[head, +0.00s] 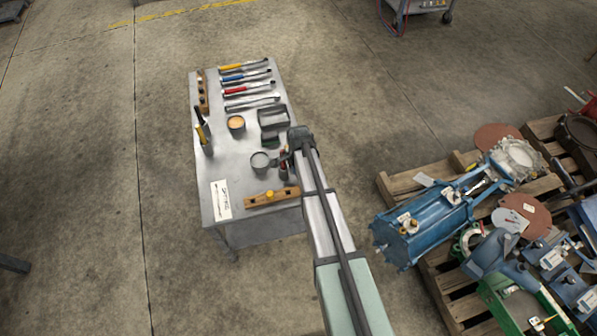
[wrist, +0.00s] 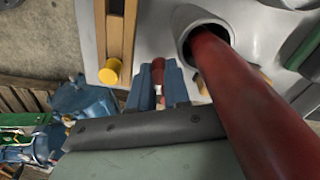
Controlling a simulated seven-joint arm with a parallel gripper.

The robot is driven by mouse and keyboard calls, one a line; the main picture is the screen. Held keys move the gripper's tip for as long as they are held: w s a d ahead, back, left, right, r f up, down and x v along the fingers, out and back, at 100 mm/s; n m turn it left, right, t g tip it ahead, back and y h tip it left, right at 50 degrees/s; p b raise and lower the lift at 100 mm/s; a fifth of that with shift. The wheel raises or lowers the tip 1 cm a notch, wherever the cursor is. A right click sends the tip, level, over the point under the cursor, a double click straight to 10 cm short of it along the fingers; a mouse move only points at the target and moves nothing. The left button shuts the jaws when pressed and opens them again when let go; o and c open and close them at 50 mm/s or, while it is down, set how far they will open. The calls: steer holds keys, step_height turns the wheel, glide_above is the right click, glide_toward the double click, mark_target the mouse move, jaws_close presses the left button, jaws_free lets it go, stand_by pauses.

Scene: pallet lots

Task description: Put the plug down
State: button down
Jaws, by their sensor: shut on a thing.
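My gripper (head: 284,162) is over the right edge of the grey table in the head view, just right of a small grey cup (head: 261,161). In the wrist view, my gripper's two blue fingers (wrist: 158,88) are shut on a small dark red piece with a pale band, which I take as the plug (wrist: 158,72). The fingers hide much of it. I cannot tell whether it touches the table. A thick red cylinder (wrist: 245,95) runs from the cup's mouth (wrist: 205,28) close past the wrist camera; I cannot tell what it is.
A wooden level (head: 255,201) lies at the table's front, beside a white paper tag (head: 221,200). A grey tray (head: 273,118), an orange-filled cup (head: 236,123) and several tools stand farther back. Pallets with machine parts (head: 425,225) are at right.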

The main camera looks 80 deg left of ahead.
steer(key=shift+f, duration=0.35)
steer(key=shift+f, duration=0.1)
steer(key=c, duration=1.1)
jaws_free()
step_height(320, 180, up, 12)
